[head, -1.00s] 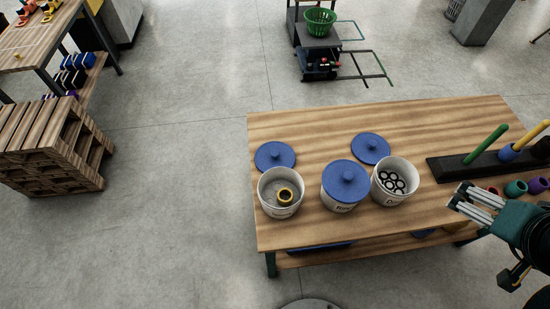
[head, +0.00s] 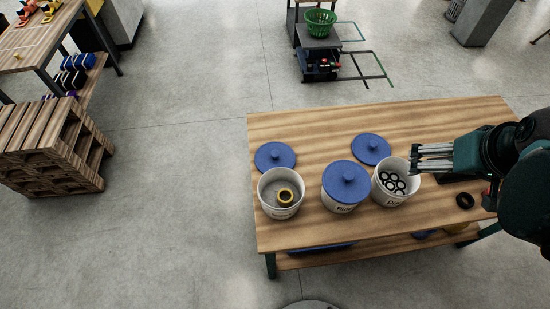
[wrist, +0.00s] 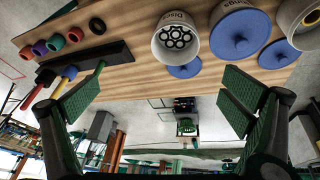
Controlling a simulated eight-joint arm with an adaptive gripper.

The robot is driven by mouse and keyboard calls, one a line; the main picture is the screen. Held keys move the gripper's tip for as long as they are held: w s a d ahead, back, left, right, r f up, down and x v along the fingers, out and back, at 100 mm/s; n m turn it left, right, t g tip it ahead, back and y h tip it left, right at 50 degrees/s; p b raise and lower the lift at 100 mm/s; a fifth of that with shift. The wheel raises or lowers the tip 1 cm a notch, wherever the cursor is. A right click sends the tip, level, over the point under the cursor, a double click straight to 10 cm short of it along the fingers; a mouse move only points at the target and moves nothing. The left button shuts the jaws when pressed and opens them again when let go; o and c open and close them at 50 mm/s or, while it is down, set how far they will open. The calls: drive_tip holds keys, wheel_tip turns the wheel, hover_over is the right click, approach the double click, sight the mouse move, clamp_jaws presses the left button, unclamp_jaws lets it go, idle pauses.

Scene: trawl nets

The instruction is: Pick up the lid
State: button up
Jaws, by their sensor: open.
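Three round blue lids with knobs are in view. One lid (head: 371,149) lies on the table behind the right bucket (head: 386,192); it also shows in the wrist view (wrist: 185,71). One lid (head: 346,181) sits on the middle bucket (head: 340,206). One lid (head: 275,156) lies behind the left bucket (head: 280,205), and it shows in the wrist view (wrist: 279,53). My gripper (head: 416,158) is open and empty, above the table by the right bucket's rim, to the right of the nearest lid. In the wrist view its fingers (wrist: 160,100) stand wide apart.
The right bucket holds several black rings and the left one a yellow ring. A dark rack (wrist: 85,67) with coloured pegs and several loose rings (wrist: 54,42) are on the table's right side. The table (head: 310,120) is clear along its back edge.

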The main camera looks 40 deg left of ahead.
drive_tip(key=w+a+f+n+g, duration=0.1)
drive_tip(key=w+a+f+n, duration=0.15)
drive_tip(key=a, duration=0.45)
drive_tip(key=w+a+f+n+g, duration=0.1)
drive_tip(key=a+f+n, duration=0.15)
drive_tip(key=a, duration=0.45)
drive_tip(key=n+g+h+b, duration=0.1)
drive_tip(key=n+g, duration=0.2)
drive_tip(key=n, duration=0.7)
hover_over(277, 155)
drive_tip(key=f, duration=1.9)
drive_tip(key=shift+w+d, duration=0.2)
drive_tip(key=shift+w, duration=0.15)
drive_tip(key=shift+s+a+f, duration=0.25)
drive_tip(key=shift+a, duration=0.05)
drive_tip(key=shift+d, duration=0.1)
drive_tip(key=shift+f, duration=0.1)
drive_tip(key=shift+f+b, duration=0.35)
drive_tip(key=shift+f, duration=0.85)
